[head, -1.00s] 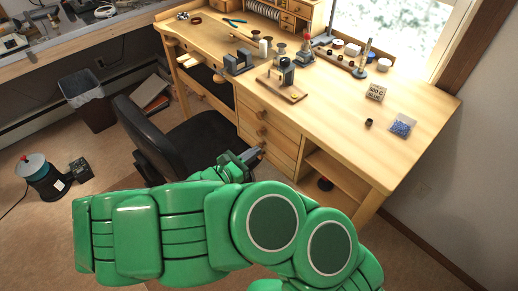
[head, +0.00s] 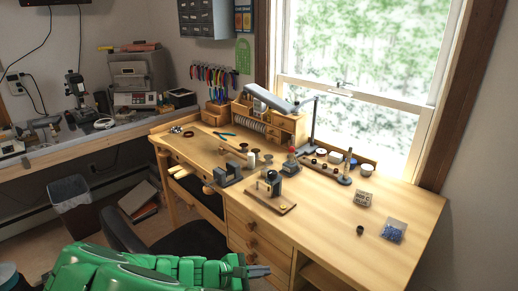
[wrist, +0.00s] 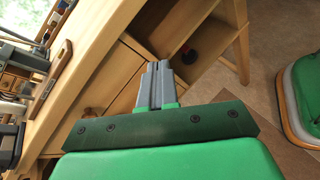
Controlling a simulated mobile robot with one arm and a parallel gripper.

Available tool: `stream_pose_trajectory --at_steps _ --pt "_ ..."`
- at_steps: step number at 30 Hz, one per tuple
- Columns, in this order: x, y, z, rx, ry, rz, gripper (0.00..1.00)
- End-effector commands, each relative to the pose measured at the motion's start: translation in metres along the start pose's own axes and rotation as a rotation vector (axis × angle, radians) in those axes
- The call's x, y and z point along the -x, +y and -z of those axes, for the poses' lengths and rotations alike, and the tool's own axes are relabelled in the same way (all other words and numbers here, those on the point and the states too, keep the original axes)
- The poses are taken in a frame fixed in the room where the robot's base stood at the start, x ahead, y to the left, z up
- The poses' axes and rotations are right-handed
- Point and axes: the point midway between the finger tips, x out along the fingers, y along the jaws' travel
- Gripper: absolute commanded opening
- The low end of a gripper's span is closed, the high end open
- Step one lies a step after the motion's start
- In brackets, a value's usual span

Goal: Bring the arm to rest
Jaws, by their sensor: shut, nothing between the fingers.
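My green arm lies low at the bottom left of the head view, in front of the wooden workbench (head: 330,200) and over the black chair (head: 122,232). My gripper (head: 268,271) points to the right there, near the bench drawers. In the wrist view my gripper (wrist: 158,68) shows two grey fingers pressed together with nothing between them. Beyond the fingertips is the bench's open lower shelf. The fingers appear apart from the bench front.
Tools, a small black-and-silver device (head: 271,185) and a bag of blue beads (head: 393,230) lie on the bench top. A waste bin (head: 72,197) stands at left under a grey-topped side counter (head: 70,147). A window is behind the bench.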

Motion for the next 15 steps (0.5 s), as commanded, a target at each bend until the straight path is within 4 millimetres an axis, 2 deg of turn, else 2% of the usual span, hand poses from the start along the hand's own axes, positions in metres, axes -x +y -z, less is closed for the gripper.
stream_pose_trajectory --at_steps 8,15 --pt "0.016 -0.009 -0.019 -0.269 0.171 0.216 0.00" --pt "0.042 -0.012 -0.029 -0.486 0.321 0.399 0.00"
